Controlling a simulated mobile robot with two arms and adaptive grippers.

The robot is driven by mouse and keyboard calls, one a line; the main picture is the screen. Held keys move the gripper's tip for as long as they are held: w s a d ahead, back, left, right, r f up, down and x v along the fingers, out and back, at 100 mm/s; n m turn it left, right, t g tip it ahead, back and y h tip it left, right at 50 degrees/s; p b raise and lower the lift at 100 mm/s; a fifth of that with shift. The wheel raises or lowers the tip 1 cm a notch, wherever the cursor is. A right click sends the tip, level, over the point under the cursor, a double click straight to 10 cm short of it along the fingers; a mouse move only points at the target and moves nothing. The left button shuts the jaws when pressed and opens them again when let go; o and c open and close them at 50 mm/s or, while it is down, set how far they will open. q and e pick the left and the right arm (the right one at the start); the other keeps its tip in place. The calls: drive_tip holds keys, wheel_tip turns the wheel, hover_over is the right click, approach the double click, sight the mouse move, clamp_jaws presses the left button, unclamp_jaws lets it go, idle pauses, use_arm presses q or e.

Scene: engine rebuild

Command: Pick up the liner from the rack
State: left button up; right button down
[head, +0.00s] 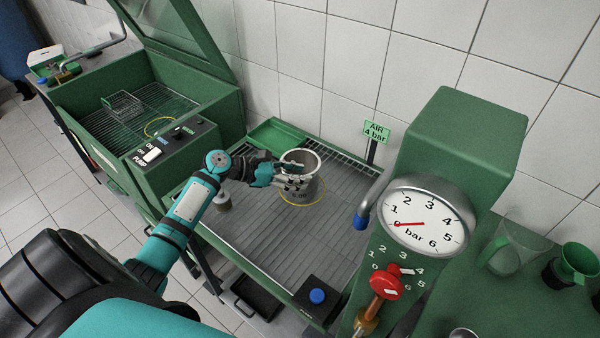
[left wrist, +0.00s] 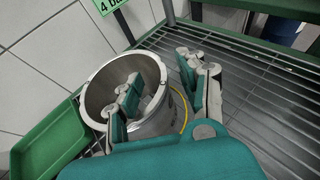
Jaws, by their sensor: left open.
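The liner (head: 307,187) is a grey metal open-topped cylinder standing upright on the rack (head: 265,225), a slatted metal surface. A thin yellow ring shows around its base. My left gripper (head: 292,174) is open at the liner's upper side, its fingers overlapping the rim in the head view. In the left wrist view the liner (left wrist: 150,125) is left of centre. One finger of my left gripper (left wrist: 162,90) overlaps the liner's mouth and the other is outside, to the right. I cannot tell whether either finger touches the wall. My right gripper is out of view.
A green tray (head: 275,135) lies behind the liner. A green washing cabinet (head: 150,110) stands at the left. A pressure gauge (head: 428,222), a red valve knob (head: 385,283) and a blue-tipped nozzle (head: 362,218) stand at the right. The rack's front is mostly clear.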

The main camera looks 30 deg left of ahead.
use_arm(q)
drive_tip(key=shift+x, duration=1.15)
drive_tip(key=c, duration=0.7)
clamp_jaws()
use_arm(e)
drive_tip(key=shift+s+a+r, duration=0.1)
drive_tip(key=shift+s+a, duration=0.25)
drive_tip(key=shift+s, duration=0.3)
